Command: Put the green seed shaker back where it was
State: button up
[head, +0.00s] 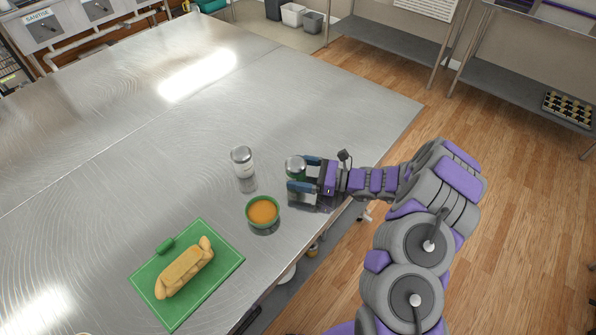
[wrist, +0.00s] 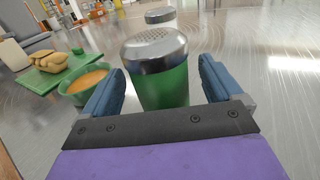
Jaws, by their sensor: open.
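The green seed shaker (head: 295,166) has a silver perforated lid and stands upright on the steel table near its right edge. In the wrist view the green shaker (wrist: 158,75) stands between my fingers, with a gap visible at the right finger. My gripper (head: 305,174) is open around it, reaching in from the right. In the wrist view my gripper's blue fingers (wrist: 163,85) are spread. A second shaker (head: 242,161), clear with a silver lid and pale contents, stands to the left; its lid shows behind the green one in the wrist view (wrist: 160,17).
A green bowl of orange sauce (head: 263,211) sits close to the lower left of my gripper. A green cutting board (head: 222,262) with a bread roll (head: 184,268) lies further left. The steel table (head: 120,170) is clear toward the back and far left.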

jog(key=d, duration=0.3)
jog(key=s+d+p, duration=0.1)
jog(key=d, duration=0.3)
jog(key=s+d+p, duration=0.1)
jog(key=d, duration=0.3)
jog(key=shift+d, duration=0.1)
jog(key=s+a+r+n+g+h, duration=0.3)
jog(key=s+a+r+n+g, duration=0.15)
jog(key=s+r+n, duration=0.35)
jog(key=s+a+r+n+g+h, duration=0.35)
jog(key=s+a+r+n, duration=0.2)
jog(key=s+r, duration=0.4)
jog(key=s+d+r+n+t+h, duration=0.1)
jog(key=s+d+n+h, duration=0.2)
jog(key=s, duration=0.7)
jog(key=s+d+r+n+t+h, duration=0.1)
jog(key=s+d+n+t+h, duration=0.1)
jog(key=s+d+h, duration=0.6)
jog(key=s+d+n, duration=0.1)
jog(key=s+d, duration=0.1)
jog(key=d, duration=0.1)
jog(key=shift+n, duration=0.25)
